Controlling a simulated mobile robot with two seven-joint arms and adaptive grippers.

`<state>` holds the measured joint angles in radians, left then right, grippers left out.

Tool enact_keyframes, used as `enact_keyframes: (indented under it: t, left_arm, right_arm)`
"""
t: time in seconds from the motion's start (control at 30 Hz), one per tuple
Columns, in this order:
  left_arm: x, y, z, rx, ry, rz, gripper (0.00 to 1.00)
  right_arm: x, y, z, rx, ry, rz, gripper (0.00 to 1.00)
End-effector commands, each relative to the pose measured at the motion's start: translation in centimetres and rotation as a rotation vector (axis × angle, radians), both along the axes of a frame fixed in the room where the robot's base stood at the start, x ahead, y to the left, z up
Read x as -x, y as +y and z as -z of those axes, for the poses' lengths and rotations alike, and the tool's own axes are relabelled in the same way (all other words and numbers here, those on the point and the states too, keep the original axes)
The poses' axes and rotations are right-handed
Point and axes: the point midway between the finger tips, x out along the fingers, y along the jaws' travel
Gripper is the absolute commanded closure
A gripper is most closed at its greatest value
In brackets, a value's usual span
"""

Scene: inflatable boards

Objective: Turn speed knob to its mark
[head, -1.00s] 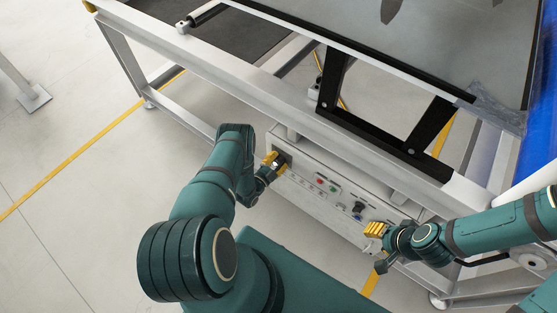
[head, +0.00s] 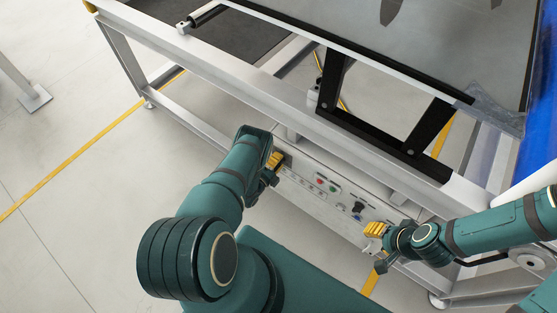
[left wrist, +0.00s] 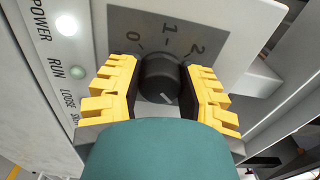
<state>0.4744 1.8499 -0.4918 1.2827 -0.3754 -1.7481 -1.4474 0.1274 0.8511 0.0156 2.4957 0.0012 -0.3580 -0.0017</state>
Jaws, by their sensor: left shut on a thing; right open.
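The speed knob (left wrist: 160,78) is a round black knob on a grey dial plate (left wrist: 226,45) marked 0, 1 and 2. A short white line shows on the knob's near face, toward the lower right. My left gripper (left wrist: 160,88) is shut on the knob, with its yellow-and-black fingers on either side. In the head view my left gripper (head: 276,160) is at the left end of the control panel (head: 312,196) and hides the knob. My right gripper (head: 375,230) is open and empty near the panel's right end.
The panel sits under the machine's white frame (head: 250,88). It carries small buttons and another black knob (head: 358,207). Clear floor lies to the left.

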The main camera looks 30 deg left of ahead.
Motion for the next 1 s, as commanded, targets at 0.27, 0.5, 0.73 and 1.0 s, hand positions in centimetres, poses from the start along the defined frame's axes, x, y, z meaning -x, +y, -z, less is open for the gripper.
enact_keyframes:
  t: [0.27, 0.5, 0.73, 1.0]
  left_arm:
    - [-0.30, 0.02, -0.24, -0.046, -0.011, 0.000, 0.97]
    - [-0.30, 0.04, -0.25, -0.048, -0.012, 0.000, 0.97]
    - [-0.28, 0.06, -0.24, -0.047, -0.011, 0.000, 0.24]
    - [-0.10, 0.04, -0.10, -0.046, -0.007, 0.000, 0.24]
  right_arm:
    - [0.00, 0.00, -0.02, 0.000, 0.000, 0.000, 0.53]
    - [0.00, 0.00, -0.02, 0.000, 0.000, 0.000, 0.53]
    - [0.00, 0.00, -0.02, 0.000, 0.000, 0.000, 0.53]
    - [-0.01, 0.00, -0.02, 0.000, 0.000, 0.000, 0.53]
